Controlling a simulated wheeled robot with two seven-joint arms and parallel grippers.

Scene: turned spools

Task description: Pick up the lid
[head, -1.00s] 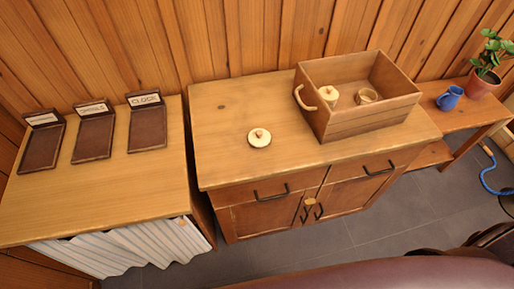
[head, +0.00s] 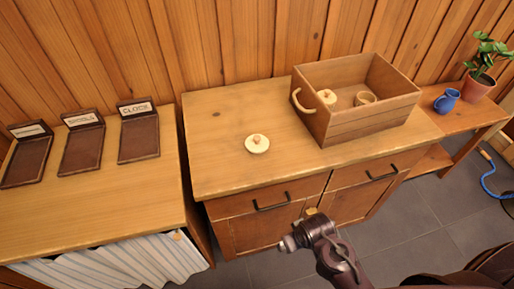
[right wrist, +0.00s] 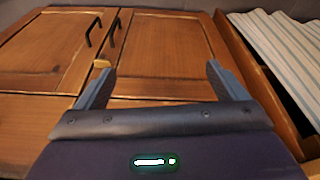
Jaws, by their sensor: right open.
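A round cream lid (head: 257,145) with a small knob lies flat on the wooden cabinet top (head: 225,165), left of the wooden crate (head: 350,124). My right arm comes in from the bottom in the head view, in front of the cabinet and below the lid. Its gripper's fingers are not clear there. In the right wrist view my right gripper (right wrist: 160,86) is open and empty, with the cabinet doors beyond it. The lid is not in the right wrist view. My left gripper is not in view.
The crate holds another cream knobbed piece (head: 326,97) and a small round wooden piece (head: 365,98). Left is a table (head: 90,195) with several dark labelled trays and a striped curtain (head: 120,262). A blue mug (head: 447,101) and potted plant (head: 480,85) stand right. The cabinet top around the lid is clear.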

